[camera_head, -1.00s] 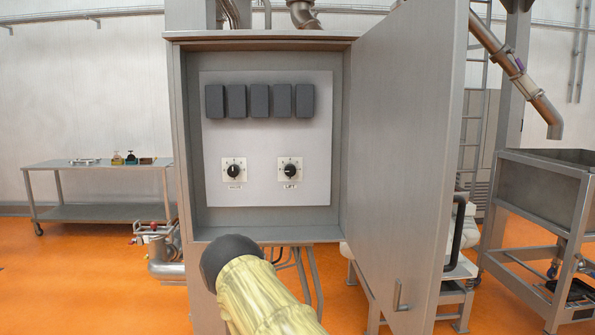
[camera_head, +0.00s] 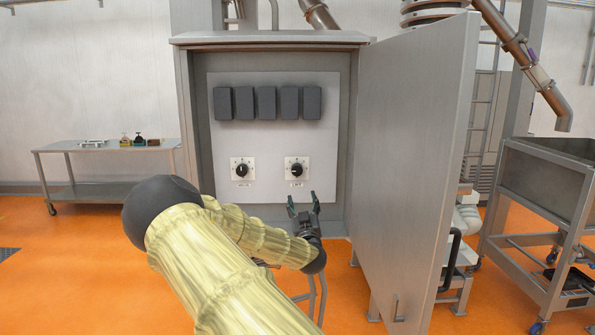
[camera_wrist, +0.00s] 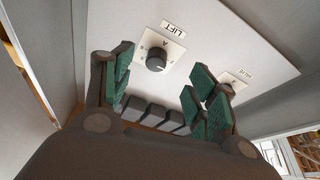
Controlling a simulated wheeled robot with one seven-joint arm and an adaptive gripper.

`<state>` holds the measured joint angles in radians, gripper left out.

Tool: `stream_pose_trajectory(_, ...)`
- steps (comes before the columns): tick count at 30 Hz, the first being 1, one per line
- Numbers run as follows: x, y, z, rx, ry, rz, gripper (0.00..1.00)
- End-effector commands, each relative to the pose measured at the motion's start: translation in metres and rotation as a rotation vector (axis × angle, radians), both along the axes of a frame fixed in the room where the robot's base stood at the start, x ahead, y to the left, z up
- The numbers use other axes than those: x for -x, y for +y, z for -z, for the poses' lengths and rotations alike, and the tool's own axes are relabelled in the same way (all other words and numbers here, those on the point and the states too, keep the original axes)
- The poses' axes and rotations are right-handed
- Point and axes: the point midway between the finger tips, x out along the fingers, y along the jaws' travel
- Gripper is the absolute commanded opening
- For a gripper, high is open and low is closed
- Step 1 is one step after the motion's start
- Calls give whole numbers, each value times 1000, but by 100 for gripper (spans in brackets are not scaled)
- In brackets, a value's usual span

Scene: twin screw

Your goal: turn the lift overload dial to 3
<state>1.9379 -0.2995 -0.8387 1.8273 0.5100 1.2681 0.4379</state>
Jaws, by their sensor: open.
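The lift dial (camera_head: 297,170) is a black knob on a white square plate, at the right of the grey panel inside the open cabinet. In the wrist view the lift dial (camera_wrist: 156,62) shows beside its LIFT label, ahead of and between the fingers. My gripper (camera_head: 304,198) is open and empty, just below the lift dial in the head view and apart from it. In the wrist view my gripper (camera_wrist: 160,90) spreads its green-padded fingers wide. The scale numbers are too small to read.
A second, similar dial (camera_head: 242,171) sits to the left on the same panel. Several dark blocks (camera_head: 268,103) line the panel above. The open cabinet door (camera_head: 415,170) stands to the right of my arm. A steel table (camera_head: 105,150) is at the far left.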

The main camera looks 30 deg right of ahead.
Motion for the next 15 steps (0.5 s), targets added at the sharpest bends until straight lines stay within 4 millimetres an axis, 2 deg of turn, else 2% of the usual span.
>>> stream_pose_trajectory(1,-4,2,-13,9,-20,-8,58)
stream_pose_trajectory(3,-6,2,-23,15,-37,-14,58)
stream_pose_trajectory(8,-16,-2,-32,19,-44,-17,58)
stream_pose_trajectory(15,-46,-17,-47,18,-43,-16,58)
